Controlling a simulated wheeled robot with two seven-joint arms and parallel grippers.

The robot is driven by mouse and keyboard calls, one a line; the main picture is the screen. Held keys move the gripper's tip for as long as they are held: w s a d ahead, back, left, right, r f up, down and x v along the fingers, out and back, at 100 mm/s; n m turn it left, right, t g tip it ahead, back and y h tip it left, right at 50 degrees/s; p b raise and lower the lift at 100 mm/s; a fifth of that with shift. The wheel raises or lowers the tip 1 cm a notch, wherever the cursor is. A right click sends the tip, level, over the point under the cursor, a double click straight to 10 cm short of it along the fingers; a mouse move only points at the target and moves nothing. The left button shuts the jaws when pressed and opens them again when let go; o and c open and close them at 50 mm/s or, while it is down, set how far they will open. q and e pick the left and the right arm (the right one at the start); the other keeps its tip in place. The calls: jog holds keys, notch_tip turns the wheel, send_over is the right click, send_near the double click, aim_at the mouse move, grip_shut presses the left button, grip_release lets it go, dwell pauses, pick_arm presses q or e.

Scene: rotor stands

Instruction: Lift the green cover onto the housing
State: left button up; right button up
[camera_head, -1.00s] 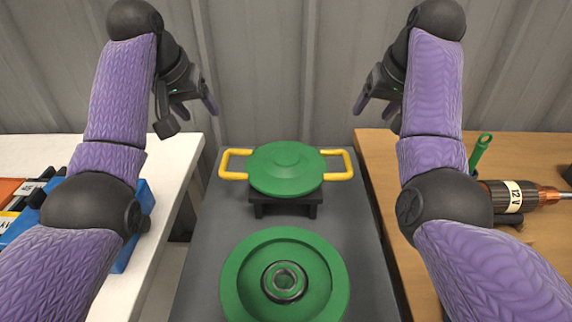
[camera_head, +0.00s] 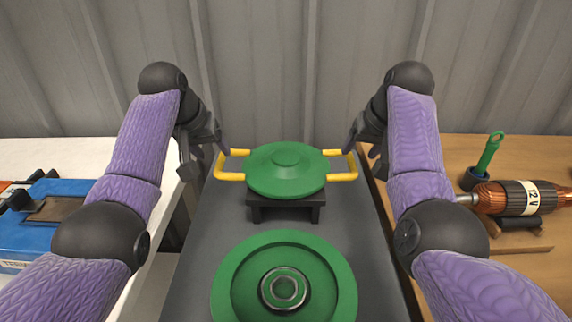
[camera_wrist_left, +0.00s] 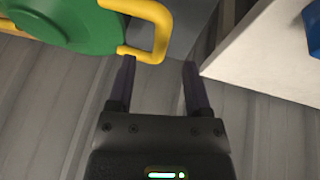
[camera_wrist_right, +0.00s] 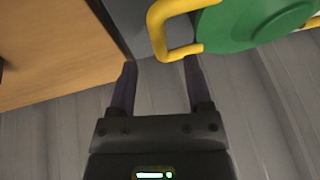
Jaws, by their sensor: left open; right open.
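The green cover (camera_head: 285,172) is a round lid with a yellow handle on each side, resting on a black stand (camera_head: 286,207). The green housing (camera_head: 228,284) is a round open dish with a dark bearing ring in its centre, in front of the stand. My left gripper (camera_head: 205,160) is open beside the left yellow handle (camera_head: 229,166); in the left wrist view the handle (camera_wrist_left: 148,25) lies just beyond the fingertips. My right gripper (camera_head: 362,160) is open beside the right yellow handle (camera_head: 346,166); in the right wrist view the handle (camera_wrist_right: 160,32) is near the fingertips. Neither gripper holds anything.
A grey table (camera_head: 200,250) carries stand and housing. A blue case (camera_head: 50,225) lies on the white table (camera_head: 75,157) at left. A copper rotor (camera_head: 510,197) and a green-handled tool (camera_head: 489,152) are on the wooden table (camera_head: 450,145) at right. A corrugated wall (camera_head: 270,70) closes the back.

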aim_at(219, 160)
pick_arm(q)
jog(key=shift+x, duration=2.25)
pick_arm(e)
jog(key=shift+x, duration=2.3)
pick_arm(q)
grip_shut()
pick_arm(e)
grip_shut()
jog(key=shift+r, duration=0.1)
